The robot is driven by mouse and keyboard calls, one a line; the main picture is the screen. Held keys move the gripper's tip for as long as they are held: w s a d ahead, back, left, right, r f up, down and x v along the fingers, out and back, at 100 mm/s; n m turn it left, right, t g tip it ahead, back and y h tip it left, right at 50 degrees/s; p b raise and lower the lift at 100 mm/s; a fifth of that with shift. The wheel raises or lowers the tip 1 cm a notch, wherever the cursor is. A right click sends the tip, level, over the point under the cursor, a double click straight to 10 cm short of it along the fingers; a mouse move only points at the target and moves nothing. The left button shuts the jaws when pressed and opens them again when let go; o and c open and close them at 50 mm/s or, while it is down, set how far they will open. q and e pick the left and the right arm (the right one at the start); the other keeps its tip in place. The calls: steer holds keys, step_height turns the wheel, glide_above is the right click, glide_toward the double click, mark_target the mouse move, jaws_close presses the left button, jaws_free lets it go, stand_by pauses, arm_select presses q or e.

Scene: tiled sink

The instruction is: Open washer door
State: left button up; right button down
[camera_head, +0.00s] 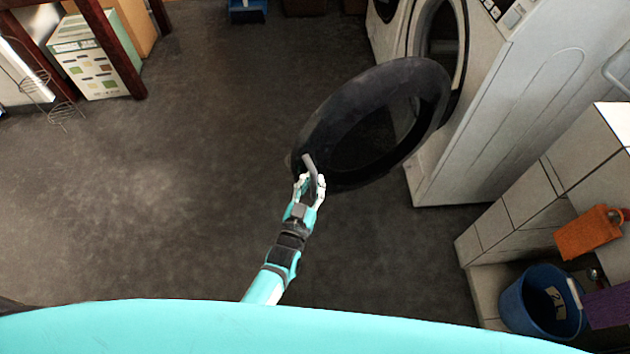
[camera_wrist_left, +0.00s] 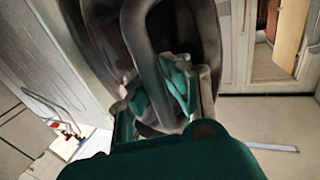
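The washer door (camera_head: 335,112) is a black ring with a see-through middle. It stands swung well open, out in front of the white washer (camera_head: 487,105), whose round opening (camera_head: 441,35) shows behind it. A grey curved handle (camera_head: 309,163) is on the door's near left edge. My left gripper (camera_head: 310,184) is at this handle, with its fingers on both sides of it. In the left wrist view the handle (camera_wrist_left: 146,45) runs down between the teal fingers (camera_wrist_left: 168,92), which appear closed around it. My right gripper is not in view.
Dark floor (camera_head: 150,190) lies clear to the left of the door. A box (camera_head: 95,60) and a wire rack (camera_head: 35,82) are at the far left.

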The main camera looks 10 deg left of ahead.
arm_select(q)
steer(key=o, duration=0.7)
steer(key=shift+s+a+f, duration=0.15)
steer(key=shift+s+a, duration=0.05)
steer(key=shift+a, duration=0.25)
steer(key=shift+d, duration=0.1)
steer(key=v, duration=1.2)
